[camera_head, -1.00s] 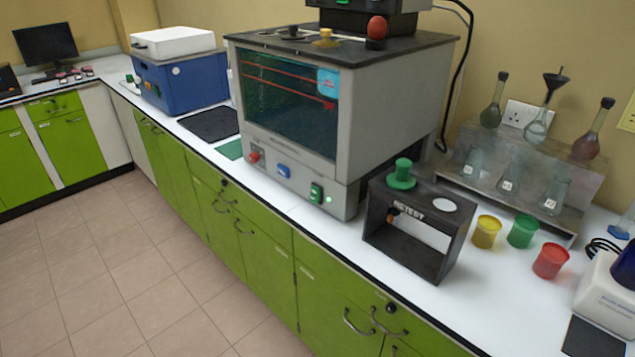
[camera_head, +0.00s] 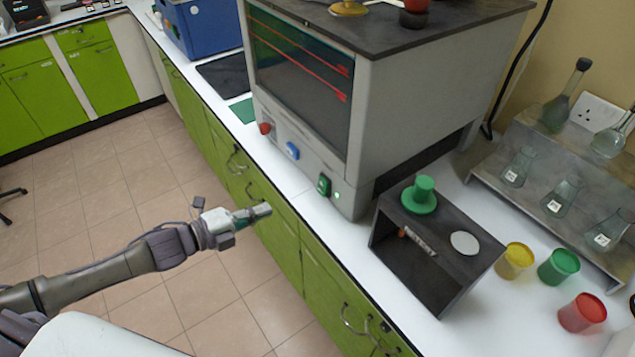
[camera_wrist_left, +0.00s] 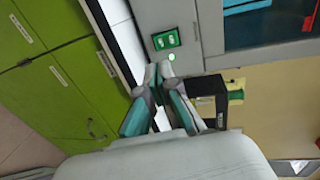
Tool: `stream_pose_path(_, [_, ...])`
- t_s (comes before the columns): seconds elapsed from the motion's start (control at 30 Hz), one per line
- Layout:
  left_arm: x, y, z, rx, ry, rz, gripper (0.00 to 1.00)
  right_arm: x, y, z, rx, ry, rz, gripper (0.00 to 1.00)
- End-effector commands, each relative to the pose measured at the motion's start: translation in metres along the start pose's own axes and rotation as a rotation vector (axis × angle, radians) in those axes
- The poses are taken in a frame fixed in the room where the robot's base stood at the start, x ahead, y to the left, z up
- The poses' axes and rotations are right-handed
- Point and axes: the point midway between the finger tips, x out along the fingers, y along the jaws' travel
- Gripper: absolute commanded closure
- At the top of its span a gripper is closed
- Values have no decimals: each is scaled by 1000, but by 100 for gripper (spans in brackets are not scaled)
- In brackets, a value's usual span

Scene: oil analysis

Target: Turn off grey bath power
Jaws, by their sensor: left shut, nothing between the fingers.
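The grey bath (camera_head: 400,95) stands on the white counter, with a dark glass front and red lines inside. On its lower front panel are a red knob (camera_head: 265,128), a blue switch (camera_head: 292,150) and a green power switch (camera_head: 324,185) with a lit green light (camera_head: 338,196) beside it. My left gripper (camera_head: 264,209) is shut and empty, in front of the cabinets and apart from the bath, left of and a little lower than the green switch. In the left wrist view the green switch (camera_wrist_left: 166,40) shows beyond the shut fingertips (camera_wrist_left: 158,70). My right gripper is not in view.
A dark open-fronted stand (camera_head: 470,265) with a green knob stands right of the bath. Yellow (camera_head: 516,260), green (camera_head: 559,267) and red (camera_head: 582,313) cups and a flask rack (camera_head: 560,180) are farther right. A blue box (camera_head: 210,28) is at the back left. The floor in front is clear.

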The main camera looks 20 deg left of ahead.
Motion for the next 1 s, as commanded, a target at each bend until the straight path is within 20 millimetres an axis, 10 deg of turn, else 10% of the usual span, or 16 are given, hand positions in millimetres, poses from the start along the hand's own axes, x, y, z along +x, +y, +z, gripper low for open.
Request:
stream_pose_path(0.37, [9,-1,1,-4,-3,-3,100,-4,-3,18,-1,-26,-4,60])
stream_pose_path(1.0, [126,-2,1,-5,-3,-1,100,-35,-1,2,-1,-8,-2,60])
